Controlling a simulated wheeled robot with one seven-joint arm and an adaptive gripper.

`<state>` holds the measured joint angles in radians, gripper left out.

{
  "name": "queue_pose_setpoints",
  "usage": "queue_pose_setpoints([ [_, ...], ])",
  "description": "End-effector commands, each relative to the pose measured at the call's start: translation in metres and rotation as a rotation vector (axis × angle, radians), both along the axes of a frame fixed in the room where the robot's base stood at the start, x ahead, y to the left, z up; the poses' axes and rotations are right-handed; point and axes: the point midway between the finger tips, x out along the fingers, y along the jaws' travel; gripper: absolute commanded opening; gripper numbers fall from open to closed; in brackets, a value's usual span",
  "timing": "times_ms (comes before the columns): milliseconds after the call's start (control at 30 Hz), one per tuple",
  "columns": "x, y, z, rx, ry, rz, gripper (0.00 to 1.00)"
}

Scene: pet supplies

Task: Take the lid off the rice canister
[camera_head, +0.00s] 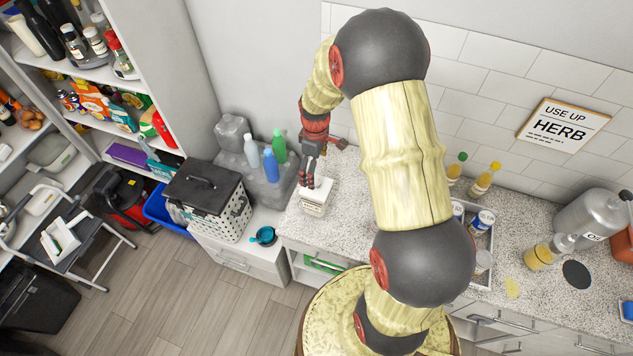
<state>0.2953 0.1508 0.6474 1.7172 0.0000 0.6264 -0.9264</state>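A white squarish canister (313,207) with a small label on its front, too small to read, stands on the left end of the speckled counter. I take it to be the rice canister. Its pale top (321,186) appears to be its lid, seated on it. My gripper (307,184) points down at the canister from above, with its dark fingertips at the top's left side. I cannot tell whether the fingers touch the lid or how far apart they are. My arm hides the middle of the counter.
Bottles (269,165) stand left of the canister, near a black-lidded basket (206,182) and a teal cup (264,236). A tray (489,242) with jars lies right of my arm. A large grey canister (585,218) stands far right. Some counter beside the white canister is bare.

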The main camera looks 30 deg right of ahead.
Motion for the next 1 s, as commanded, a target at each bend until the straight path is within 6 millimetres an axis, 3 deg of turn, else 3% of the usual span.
queue_pose_setpoints([
  [567, -0.01, 0.003, -0.067, -0.001, 0.001, -0.001, 0.94],
  [867, -0.01, 0.003, -0.071, -0.001, -0.001, -0.002, 0.94],
  [1000, -0.01, 0.003, -0.071, -0.001, -0.001, -0.002, 0.86],
])
